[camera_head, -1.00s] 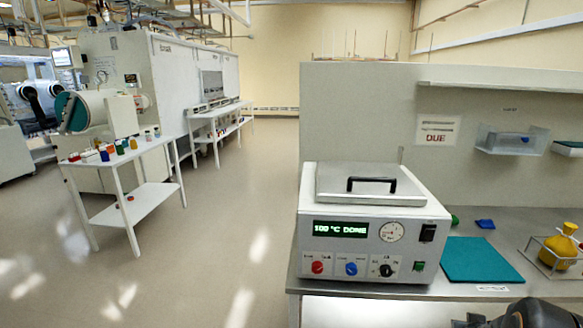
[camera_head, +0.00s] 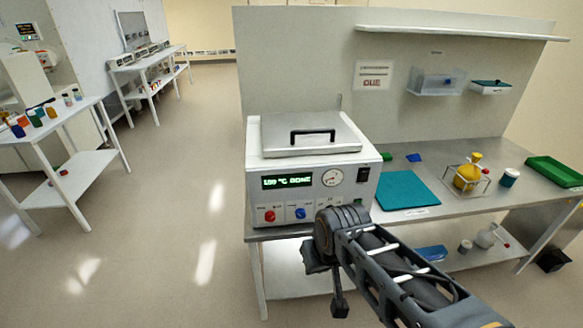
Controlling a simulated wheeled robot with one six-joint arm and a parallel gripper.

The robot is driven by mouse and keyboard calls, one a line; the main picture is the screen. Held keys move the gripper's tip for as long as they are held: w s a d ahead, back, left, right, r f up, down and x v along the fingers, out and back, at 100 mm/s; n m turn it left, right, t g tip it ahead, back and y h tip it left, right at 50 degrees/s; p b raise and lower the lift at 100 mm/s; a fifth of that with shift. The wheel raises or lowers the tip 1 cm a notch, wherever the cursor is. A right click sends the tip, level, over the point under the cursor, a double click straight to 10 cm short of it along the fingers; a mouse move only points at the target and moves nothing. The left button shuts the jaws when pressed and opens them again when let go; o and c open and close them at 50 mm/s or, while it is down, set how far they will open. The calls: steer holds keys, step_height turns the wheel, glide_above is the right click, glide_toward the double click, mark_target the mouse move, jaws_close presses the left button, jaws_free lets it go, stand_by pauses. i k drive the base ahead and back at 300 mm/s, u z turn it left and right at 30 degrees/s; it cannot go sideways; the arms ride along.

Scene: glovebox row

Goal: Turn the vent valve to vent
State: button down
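The vacuum oven (camera_head: 315,165), a white box with a black-handled lid, stands at the left end of the steel bench. Its green display appears to read about 100 °C DONE, with a round gauge (camera_head: 332,177) beside it. A red knob (camera_head: 269,216) and a blue knob (camera_head: 300,213) sit low on its front. Their labels are too small to read, so I cannot tell which is the vent valve. My arm hides the panel's lower right, where a black knob showed earlier. My gripper (camera_head: 338,303) seems to hang below the arm's end, in front of the bench; its fingers are unclear.
On the bench (camera_head: 440,212) are a teal mat (camera_head: 402,190), a yellow flask (camera_head: 467,176) in a wire stand, a lidded jar (camera_head: 509,178) and a green tray (camera_head: 555,171). A side table (camera_head: 75,129) with bottles stands left. Floor between is clear.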

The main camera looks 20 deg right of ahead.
mark_target(300, 213)
steer(key=z, duration=1.75)
steer(key=k, duration=1.1)
steer(key=u, duration=1.7)
steer(key=i, duration=0.5)
steer(key=u, duration=0.05)
